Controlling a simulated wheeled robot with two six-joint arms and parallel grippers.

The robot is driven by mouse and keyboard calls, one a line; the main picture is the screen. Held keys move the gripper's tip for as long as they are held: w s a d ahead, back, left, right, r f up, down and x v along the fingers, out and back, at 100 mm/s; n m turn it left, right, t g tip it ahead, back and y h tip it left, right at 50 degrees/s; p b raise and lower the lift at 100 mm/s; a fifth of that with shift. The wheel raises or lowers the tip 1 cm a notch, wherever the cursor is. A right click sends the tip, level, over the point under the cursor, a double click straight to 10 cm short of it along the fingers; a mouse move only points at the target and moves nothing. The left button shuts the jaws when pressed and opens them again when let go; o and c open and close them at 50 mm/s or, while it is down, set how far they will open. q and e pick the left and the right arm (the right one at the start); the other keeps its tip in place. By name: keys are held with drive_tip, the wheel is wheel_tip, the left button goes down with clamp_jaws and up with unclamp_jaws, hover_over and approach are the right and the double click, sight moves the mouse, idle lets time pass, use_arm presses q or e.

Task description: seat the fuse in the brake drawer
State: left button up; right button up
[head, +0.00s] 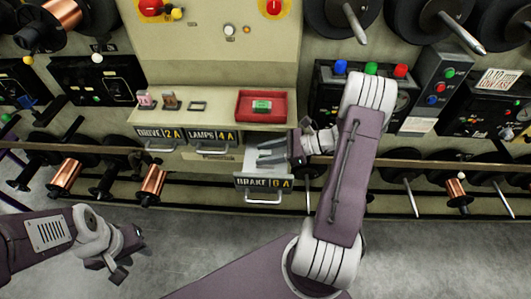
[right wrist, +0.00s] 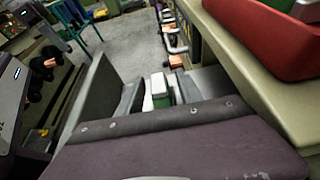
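The brake drawer (head: 263,183) is pulled out below the cabinet shelf, and its walls show in the right wrist view (right wrist: 88,98). My right gripper (head: 272,157) reaches into it from the right. In the right wrist view, a white and green fuse (right wrist: 160,91) stands between the grey fingers (right wrist: 160,98), which appear closed on it; its lower end and the socket are hidden. Another green fuse (head: 262,106) lies in the red tray (head: 245,119) on the shelf. My left gripper (head: 130,257) is empty, fingers apart, low at the left.
The shelf also bears a pink fuse (head: 147,101), a brown fuse (head: 169,101) and an empty grey holder (head: 198,106). The drive drawer (head: 160,135) and lamps drawer (head: 211,137) are shut. A rail and copper spools (head: 153,184) run along the front. Floor is clear below.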

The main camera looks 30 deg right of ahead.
drive_tip(key=shift+r, duration=0.1)
drive_tip(key=shift+s+d+r, duration=0.1)
drive_tip(key=shift+d+r, duration=0.1)
drive_tip(key=shift+r, duration=0.05)
drive_tip(key=p+v, duration=0.1)
drive_tip(key=v, duration=1)
drive_tip(key=shift+d, duration=0.25)
drive_tip(key=shift+s, duration=0.1)
